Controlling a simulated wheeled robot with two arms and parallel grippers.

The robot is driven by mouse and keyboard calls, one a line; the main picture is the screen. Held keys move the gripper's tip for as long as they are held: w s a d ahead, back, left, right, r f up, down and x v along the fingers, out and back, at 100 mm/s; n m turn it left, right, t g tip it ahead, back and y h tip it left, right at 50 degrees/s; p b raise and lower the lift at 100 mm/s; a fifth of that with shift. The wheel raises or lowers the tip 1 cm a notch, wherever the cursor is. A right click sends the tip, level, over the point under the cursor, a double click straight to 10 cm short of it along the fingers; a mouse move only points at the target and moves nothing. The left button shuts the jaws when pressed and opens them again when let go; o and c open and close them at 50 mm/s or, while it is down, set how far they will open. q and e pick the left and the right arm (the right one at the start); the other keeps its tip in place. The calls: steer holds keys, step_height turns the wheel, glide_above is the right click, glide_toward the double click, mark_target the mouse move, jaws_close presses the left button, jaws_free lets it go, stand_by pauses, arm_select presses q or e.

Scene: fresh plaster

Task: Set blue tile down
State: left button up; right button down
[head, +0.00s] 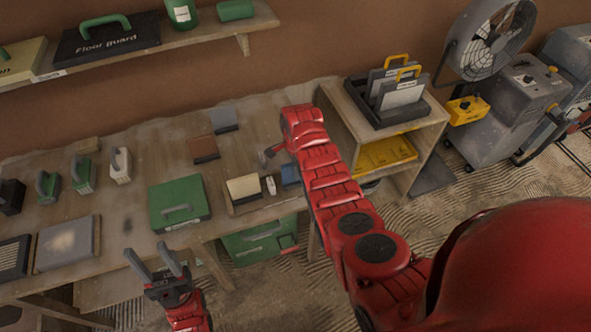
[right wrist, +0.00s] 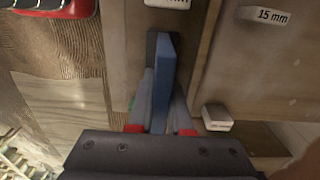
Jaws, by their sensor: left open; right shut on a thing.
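The blue tile (right wrist: 166,75) shows edge-on in the right wrist view, with a dark layer along one side. My right gripper (right wrist: 162,115) is shut on it, one finger on each side. In the head view a blue piece (head: 290,176) shows below my right gripper (head: 274,151), partly hidden by my arm. Wood lies close behind the tile; I cannot tell whether they touch. My left gripper (head: 158,262) is open and empty in front of the workbench edge.
On the workbench (head: 140,145), a cream tile (head: 244,187) and a small white block (head: 270,185) are nearby. Brown (head: 204,149) and grey (head: 223,120) tiles lie behind. A green case (head: 180,202) sits left; a wooden shelf unit (head: 430,123) stands right.

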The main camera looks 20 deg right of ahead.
steer(key=c, duration=0.8)
jaws_free()
steer(key=shift+c, duration=0.2)
